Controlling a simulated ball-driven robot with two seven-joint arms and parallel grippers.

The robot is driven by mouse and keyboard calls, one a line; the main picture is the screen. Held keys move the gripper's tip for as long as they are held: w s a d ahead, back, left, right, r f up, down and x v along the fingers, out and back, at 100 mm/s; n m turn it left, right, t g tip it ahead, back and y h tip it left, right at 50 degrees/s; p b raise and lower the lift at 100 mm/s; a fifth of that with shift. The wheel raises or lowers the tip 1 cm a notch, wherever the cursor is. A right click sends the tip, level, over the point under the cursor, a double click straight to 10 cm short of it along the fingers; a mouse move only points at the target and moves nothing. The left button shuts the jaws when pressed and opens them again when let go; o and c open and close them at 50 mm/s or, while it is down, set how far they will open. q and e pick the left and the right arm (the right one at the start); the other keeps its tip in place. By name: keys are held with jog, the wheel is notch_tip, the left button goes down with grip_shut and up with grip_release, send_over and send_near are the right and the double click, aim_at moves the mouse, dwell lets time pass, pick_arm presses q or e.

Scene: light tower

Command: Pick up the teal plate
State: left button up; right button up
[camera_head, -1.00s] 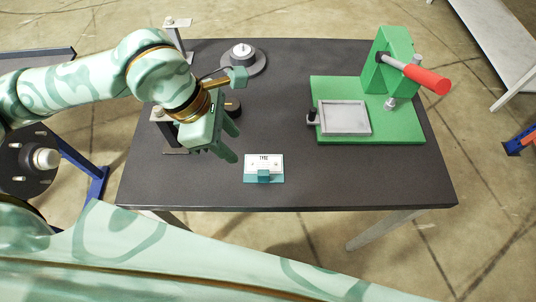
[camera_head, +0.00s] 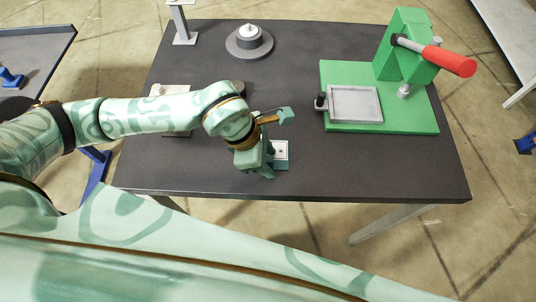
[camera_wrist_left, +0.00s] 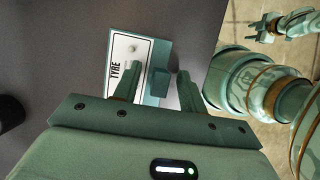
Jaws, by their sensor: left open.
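The teal plate (camera_head: 284,164) lies on the dark table near its front edge. It carries a white label reading TYRE and a small teal block; it also shows in the left wrist view (camera_wrist_left: 162,56). My left gripper (camera_head: 267,168) is over the plate in the head view and hides part of it. In the left wrist view my left gripper (camera_wrist_left: 158,76) is open, with one finger on each side of the teal block (camera_wrist_left: 158,82). I cannot tell whether the fingers touch it. My right gripper (camera_wrist_left: 266,27) shows small at the top right of the left wrist view, away from the plate.
A green press (camera_head: 405,60) with a red handle and a grey tray stands at the right of the table. A round grey stand (camera_head: 249,41) and a grey post (camera_head: 182,25) are at the back.

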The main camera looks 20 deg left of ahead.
pick_arm(q)
grip_shut()
jog(key=shift+r, duration=0.1)
